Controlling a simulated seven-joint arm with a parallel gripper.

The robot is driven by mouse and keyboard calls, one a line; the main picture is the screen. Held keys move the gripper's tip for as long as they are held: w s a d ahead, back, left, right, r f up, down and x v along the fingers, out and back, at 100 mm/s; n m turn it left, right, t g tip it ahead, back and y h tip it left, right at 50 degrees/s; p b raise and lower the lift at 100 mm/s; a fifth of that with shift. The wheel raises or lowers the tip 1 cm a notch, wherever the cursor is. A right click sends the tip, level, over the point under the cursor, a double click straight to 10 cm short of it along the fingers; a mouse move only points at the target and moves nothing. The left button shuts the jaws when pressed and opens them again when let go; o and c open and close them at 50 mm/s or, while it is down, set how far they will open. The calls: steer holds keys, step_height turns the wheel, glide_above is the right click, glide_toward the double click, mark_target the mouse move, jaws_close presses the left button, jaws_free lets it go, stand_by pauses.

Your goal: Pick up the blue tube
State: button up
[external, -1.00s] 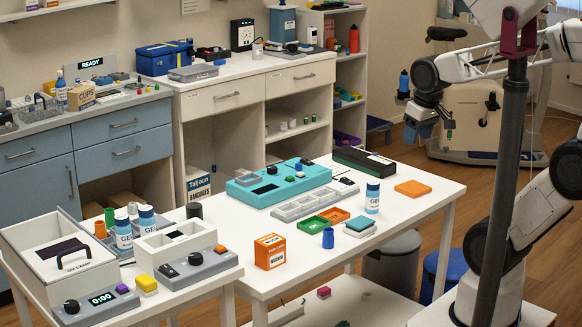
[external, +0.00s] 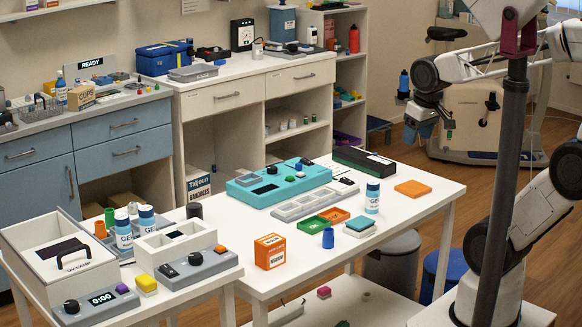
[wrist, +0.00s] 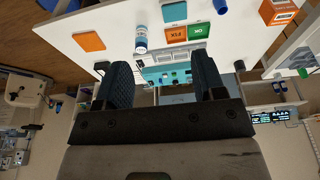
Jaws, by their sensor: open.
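The blue tube (external: 328,238) is a short, narrow-topped blue piece. It stands upright on the white table, in front of the small green tray (external: 310,226) and to the right of the orange box (external: 270,251). In the wrist view the tube (wrist: 220,6) is at the top edge, partly cut off. My gripper (external: 421,126) hangs above and beyond the table's right side, well apart from the tube. In the wrist view my gripper (wrist: 162,75) shows two dark fingers spread wide, with nothing held between them.
The table front right of the tube is clear. A dark pole (external: 500,180) stands at right.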

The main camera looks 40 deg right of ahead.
steer(key=w+a+f+n+t, duration=0.1)
steer(key=w+f+t, duration=0.2)
steer(key=w+f, duration=0.45)
steer(key=n+t+y, duration=0.4)
steer(key=t+y, duration=0.2)
steer(key=t, duration=0.1)
glide_toward(329, 233)
steer(key=shift+w+d+f, duration=0.1)
steer(key=shift+w+f, duration=0.25)
steer(key=shift+w, duration=0.45)
steer(key=shift+w+d+f, duration=0.1)
steer(key=shift+w+f, duration=0.2)
steer(key=shift+w, duration=0.45)
steer(key=shift+x, duration=1.35)
steer(key=shift+a, duration=0.1)
steer(key=shift+g, duration=0.3)
steer(key=shift+x, duration=2.55)
